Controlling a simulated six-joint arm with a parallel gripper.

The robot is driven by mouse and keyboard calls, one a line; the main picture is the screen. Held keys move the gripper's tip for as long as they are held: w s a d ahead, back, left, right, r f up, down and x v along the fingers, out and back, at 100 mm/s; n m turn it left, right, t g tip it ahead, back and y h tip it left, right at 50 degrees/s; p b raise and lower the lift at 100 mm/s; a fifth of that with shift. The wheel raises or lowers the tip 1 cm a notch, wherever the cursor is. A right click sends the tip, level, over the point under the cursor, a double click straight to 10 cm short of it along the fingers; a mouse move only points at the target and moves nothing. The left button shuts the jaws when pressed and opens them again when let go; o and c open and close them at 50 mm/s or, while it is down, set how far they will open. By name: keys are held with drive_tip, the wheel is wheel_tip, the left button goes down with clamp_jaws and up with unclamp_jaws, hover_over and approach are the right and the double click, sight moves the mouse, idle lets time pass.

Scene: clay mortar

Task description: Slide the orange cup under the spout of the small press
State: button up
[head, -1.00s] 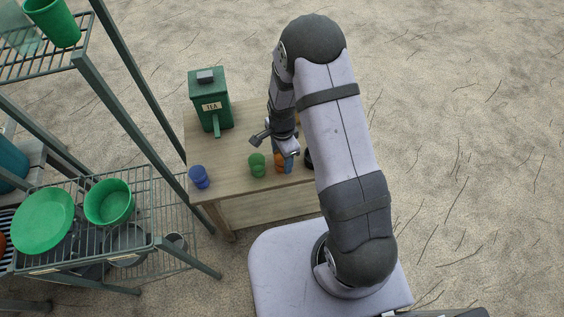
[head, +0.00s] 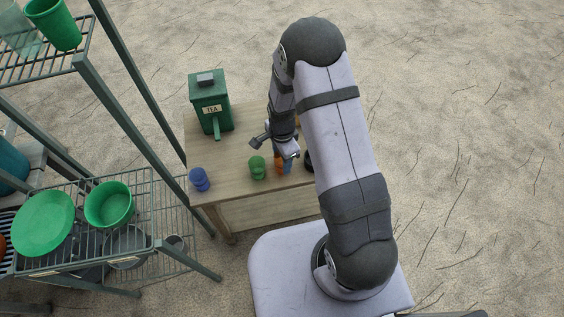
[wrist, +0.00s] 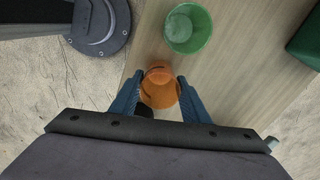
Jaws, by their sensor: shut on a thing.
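The orange cup (wrist: 159,86) stands on the wooden table between my gripper's blue fingers in the wrist view. In the head view a small part of the orange cup (head: 278,163) shows beside a finger. My gripper (wrist: 160,78) is shut on it, low over the table's front part; it also shows in the head view (head: 284,160). My arm hides the table's right part.
A green cup (head: 257,168) stands just left of the orange cup, and a blue cup (head: 199,179) at the table's left edge. A wire rack (head: 160,245) with green dishes stands left of the table (head: 235,185). Bare tabletop lies between the TEA box and the cups.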

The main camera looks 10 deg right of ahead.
wheel_tip(320, 180, up, 5)
drive_tip(key=p, duration=0.4)
drive_tip(key=shift+r, duration=0.15)
idle(0.4)
drive_tip(key=w+a+m+b, duration=0.1)
drive_tip(key=w+a+b, duration=0.1)
drive_tip(key=w, duration=0.7)
drive_tip(key=w+a+m+b, duration=0.1)
drive_tip(key=w+b, duration=0.3)
drive_tip(key=w, duration=0.5)
drive_tip(key=shift+w+a+r+b, duration=0.35)
drive_tip(key=shift+r+b, duration=0.05)
drive_tip(key=shift+r, duration=0.05)
drive_tip(key=shift+f, duration=0.15)
